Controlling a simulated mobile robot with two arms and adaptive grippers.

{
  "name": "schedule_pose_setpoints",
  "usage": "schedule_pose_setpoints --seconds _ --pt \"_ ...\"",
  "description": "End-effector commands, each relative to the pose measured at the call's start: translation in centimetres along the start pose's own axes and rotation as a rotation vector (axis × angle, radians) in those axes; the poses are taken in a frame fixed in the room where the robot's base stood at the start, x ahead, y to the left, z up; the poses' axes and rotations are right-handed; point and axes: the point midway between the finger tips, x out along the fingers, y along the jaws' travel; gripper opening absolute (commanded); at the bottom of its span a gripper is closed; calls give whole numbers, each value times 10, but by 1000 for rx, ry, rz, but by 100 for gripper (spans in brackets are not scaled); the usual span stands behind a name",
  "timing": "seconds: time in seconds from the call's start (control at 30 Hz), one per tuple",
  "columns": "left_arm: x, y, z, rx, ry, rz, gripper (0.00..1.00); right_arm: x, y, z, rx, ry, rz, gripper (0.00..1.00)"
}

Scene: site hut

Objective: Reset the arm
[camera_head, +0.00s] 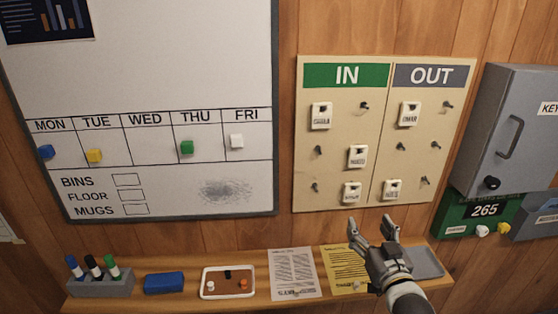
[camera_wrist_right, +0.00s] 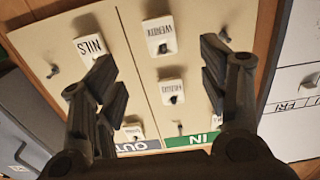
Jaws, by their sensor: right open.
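My right gripper (camera_head: 373,226) comes in from the bottom right in the head view. It is open and empty, in front of the lower edge of the beige IN/OUT board (camera_head: 334,126) and above the ledge. In the right wrist view its two dark fingers (camera_wrist_right: 158,66) are spread apart, with the board and its white name tags behind them. The wrist view is upside down. No thing is between the fingertips. My left gripper is not in view.
A wooden ledge (camera_head: 235,296) below holds a marker holder (camera_head: 100,285), a blue eraser (camera_head: 164,283), a small tray (camera_head: 214,271), papers and a grey tray (camera_head: 425,262). A grey key cabinet (camera_head: 500,120) juts out at right. A whiteboard (camera_head: 150,75) hangs at left.

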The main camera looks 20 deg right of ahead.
Motion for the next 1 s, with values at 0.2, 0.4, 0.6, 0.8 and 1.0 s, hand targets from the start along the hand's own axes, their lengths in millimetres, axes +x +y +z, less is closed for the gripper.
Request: schedule_pose_setpoints --seconds 0.2,0.4,0.6,0.8,1.0 --pt "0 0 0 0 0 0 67 -8 -11 19 -9 -81 -11 67" --pt "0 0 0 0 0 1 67 -54 -49 84 -62 -388 -61 67" --pt "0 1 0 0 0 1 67 -132 -86 144 -142 -736 -146 67" --pt "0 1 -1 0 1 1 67 -210 -109 174 -215 -1009 -236 67" --pt "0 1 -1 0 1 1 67 -277 -121 185 -276 -1219 -321 67"
